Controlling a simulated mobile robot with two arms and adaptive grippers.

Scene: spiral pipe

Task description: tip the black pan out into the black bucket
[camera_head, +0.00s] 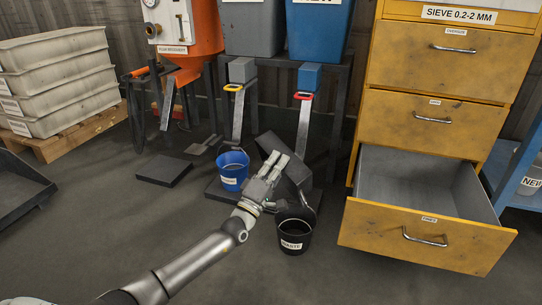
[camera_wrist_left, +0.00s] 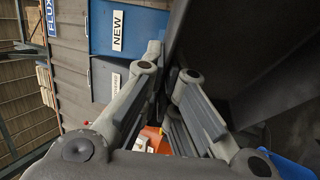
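The black pan (camera_head: 299,174) is steeply tilted above and just behind the black bucket. It also fills the upper right of the left wrist view (camera_wrist_left: 262,55). My left gripper (camera_head: 277,160) is at the pan's left side. In the left wrist view, its fingers (camera_wrist_left: 172,68) close together at the pan's edge and appear shut on it, though the contact is partly hidden. The black bucket (camera_head: 294,242), labelled WASTE, stands upright on the floor below the pan. I cannot see what is in the pan or bucket. My right gripper is not in view.
A blue bucket (camera_head: 233,169) stands left of my gripper. An open drawer of the yellow sieve cabinet (camera_head: 426,236) juts out right of the black bucket. Grey and blue hoppers with chutes stand behind. A flat dark plate (camera_head: 164,170) lies left; the front floor is clear.

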